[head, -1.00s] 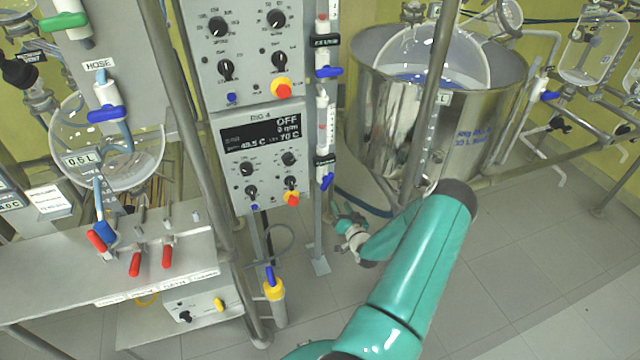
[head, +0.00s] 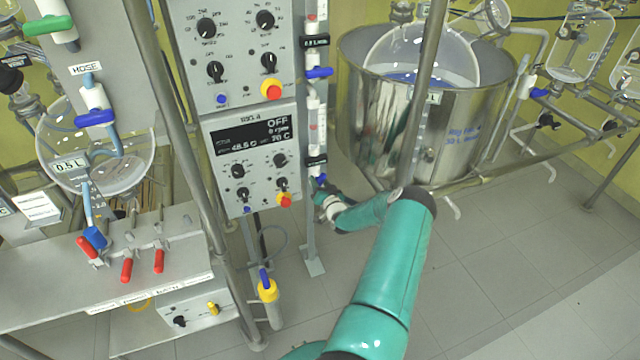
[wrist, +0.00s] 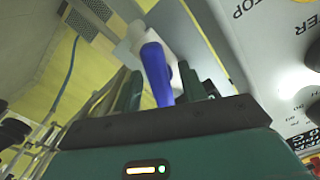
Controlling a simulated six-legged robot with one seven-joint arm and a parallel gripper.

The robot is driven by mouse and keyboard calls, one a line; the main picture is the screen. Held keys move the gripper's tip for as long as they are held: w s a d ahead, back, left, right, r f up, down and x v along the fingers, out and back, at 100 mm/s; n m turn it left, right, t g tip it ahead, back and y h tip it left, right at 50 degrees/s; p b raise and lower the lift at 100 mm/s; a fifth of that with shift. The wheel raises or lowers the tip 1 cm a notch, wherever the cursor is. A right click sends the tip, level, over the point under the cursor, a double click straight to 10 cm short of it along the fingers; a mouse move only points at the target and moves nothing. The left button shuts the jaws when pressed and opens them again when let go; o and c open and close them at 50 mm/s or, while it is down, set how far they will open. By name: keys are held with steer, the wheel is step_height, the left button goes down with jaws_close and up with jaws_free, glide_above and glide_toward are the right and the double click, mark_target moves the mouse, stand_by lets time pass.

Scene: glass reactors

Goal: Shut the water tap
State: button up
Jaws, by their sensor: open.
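A tap with a blue handle (wrist: 157,75) and a white body is in the wrist view. The handle lies between the two fingers of my gripper (wrist: 160,84), which are apart; I cannot tell whether they touch it. In the head view my gripper (head: 322,191) is at the lower blue-handled tap (head: 320,178) on the narrow meter column beside the control panel. The gripper partly hides that handle. A second blue-handled tap (head: 319,72) sits higher on the column, its handle about level. No label reading "water" is legible.
The control panel (head: 252,150) with knobs and red-yellow buttons stands just left of the column. A large steel vessel (head: 440,130) is on the right. A bench (head: 60,300) with red-handled valves and a HOSE tap (head: 95,118) are at the left. Floor at lower right is clear.

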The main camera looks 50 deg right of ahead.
steer(key=c, duration=0.8)
steer(key=shift+c, duration=0.2)
steer(key=shift+m, duration=0.3)
steer(key=m, duration=1.1)
steer(key=shift+f+m, duration=0.1)
steer(key=shift+m, duration=0.2)
steer(key=o, duration=0.8)
steer(key=shift+o, duration=0.2)
steer(key=shift+s, duration=0.1)
